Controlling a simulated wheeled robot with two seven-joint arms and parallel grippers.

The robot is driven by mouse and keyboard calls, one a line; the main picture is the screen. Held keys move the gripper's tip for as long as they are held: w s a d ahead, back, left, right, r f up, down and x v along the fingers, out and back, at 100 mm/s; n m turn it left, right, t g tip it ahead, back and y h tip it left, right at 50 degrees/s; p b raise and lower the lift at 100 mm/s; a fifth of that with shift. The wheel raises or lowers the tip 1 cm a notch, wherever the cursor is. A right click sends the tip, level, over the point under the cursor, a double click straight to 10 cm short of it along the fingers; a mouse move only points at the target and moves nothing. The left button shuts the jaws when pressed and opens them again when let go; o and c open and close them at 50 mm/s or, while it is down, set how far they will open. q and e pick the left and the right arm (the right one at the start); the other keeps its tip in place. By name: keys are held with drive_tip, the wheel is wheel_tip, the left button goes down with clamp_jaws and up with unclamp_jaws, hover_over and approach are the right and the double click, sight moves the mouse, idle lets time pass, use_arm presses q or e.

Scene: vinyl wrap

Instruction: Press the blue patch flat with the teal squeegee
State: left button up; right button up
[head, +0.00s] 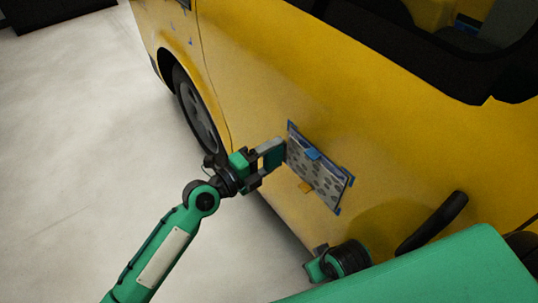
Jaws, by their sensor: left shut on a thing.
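My left gripper (272,155) is shut on the teal squeegee (274,158), whose teal part shows between the fingers. It is at the left edge of a spotted grey panel (318,175) on the yellow van's side; I cannot tell if the squeegee touches it. The panel has blue corner pieces and a darker blue strip along its upper left. A small bright blue piece (313,153) is at its upper edge, and an orange-yellow piece (305,187) at its lower edge. I cannot tell which blue part is the patch, or whether it lies flat.
The yellow van (245,75) fills the right and upper side, with a front wheel (198,112) left of the panel. A black handle-like bar (432,222) is right of and below the panel. The pale floor (70,130) at the left is clear.

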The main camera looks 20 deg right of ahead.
sight(313, 169)
use_arm(q)
drive_tip(key=shift+b+x, duration=0.35)
drive_tip(key=shift+x, duration=0.45)
idle(0.4)
drive_tip(key=shift+s, duration=0.1)
drive_tip(key=shift+s+d+p, duration=0.3)
drive_tip(key=shift+s+p, duration=0.05)
drive_tip(key=shift+s, duration=0.6)
drive_tip(key=shift+s, duration=0.1)
drive_tip(key=shift+s+d+p, duration=0.2)
drive_tip(key=shift+s, duration=0.3)
drive_tip(key=shift+s+d+p, duration=0.2)
drive_tip(key=shift+s, duration=0.25)
drive_tip(key=shift+s+d+p, duration=0.2)
drive_tip(key=shift+s+p, duration=0.05)
drive_tip(key=shift+s, duration=0.3)
drive_tip(key=shift+s+d+p, duration=0.2)
drive_tip(key=shift+s, duration=0.3)
drive_tip(key=shift+s+d+p, duration=0.15)
drive_tip(key=shift+s+p, duration=0.1)
drive_tip(key=shift+s, duration=0.25)
drive_tip(key=shift+s+d+p, duration=0.2)
drive_tip(key=shift+s+p, duration=0.05)
drive_tip(key=shift+s, duration=0.25)
